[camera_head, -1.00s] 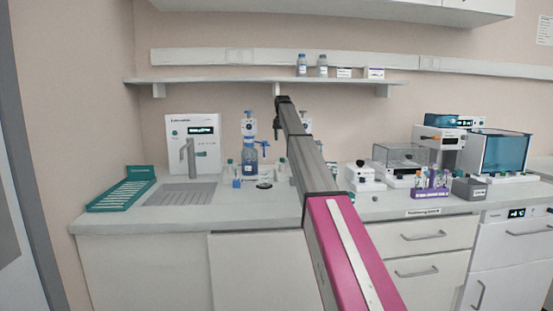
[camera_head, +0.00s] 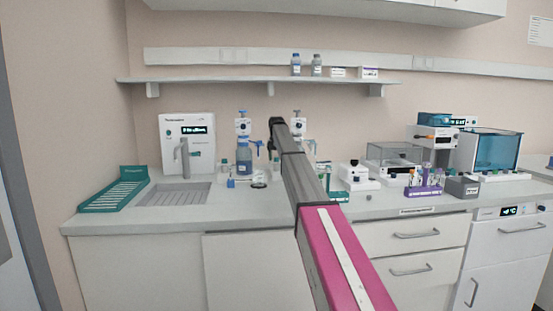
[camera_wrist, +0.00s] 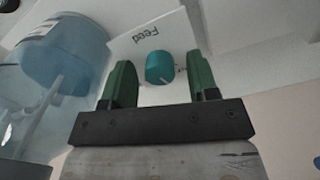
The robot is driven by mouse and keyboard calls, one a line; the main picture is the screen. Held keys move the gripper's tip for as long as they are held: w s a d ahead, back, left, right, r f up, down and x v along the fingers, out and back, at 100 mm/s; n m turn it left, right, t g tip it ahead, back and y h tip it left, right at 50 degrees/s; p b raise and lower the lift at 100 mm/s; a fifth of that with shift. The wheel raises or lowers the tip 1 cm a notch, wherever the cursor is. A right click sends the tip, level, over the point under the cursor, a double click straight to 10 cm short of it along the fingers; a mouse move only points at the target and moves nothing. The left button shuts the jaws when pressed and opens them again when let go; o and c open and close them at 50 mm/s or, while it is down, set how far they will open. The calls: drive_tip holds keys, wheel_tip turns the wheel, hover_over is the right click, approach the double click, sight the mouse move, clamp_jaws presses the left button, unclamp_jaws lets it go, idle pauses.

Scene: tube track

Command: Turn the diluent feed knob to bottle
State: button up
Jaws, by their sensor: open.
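A thin pale mark shows near the knob's lower right. My gripper (camera_wrist: 162,78) is open, with one green finger on each side of the knob and gaps between; I cannot tell how far its tips reach past the knob. A blue bottle (camera_wrist: 68,52) is at the left of this view. In the head view my arm hides the gripper and the knob.
A blue dispenser bottle (camera_head: 244,158) stands left of my arm, near a white water unit (camera_head: 187,133). A white dispenser head (camera_head: 299,126) shows just right of my arm. A shelf (camera_head: 200,80) runs above. A purple tube rack (camera_head: 425,188) stands farther right.

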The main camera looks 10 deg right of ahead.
drive_tip(key=c, duration=0.9)
drive_tip(key=shift+n, duration=2.9)
drive_tip(key=o, duration=0.9)
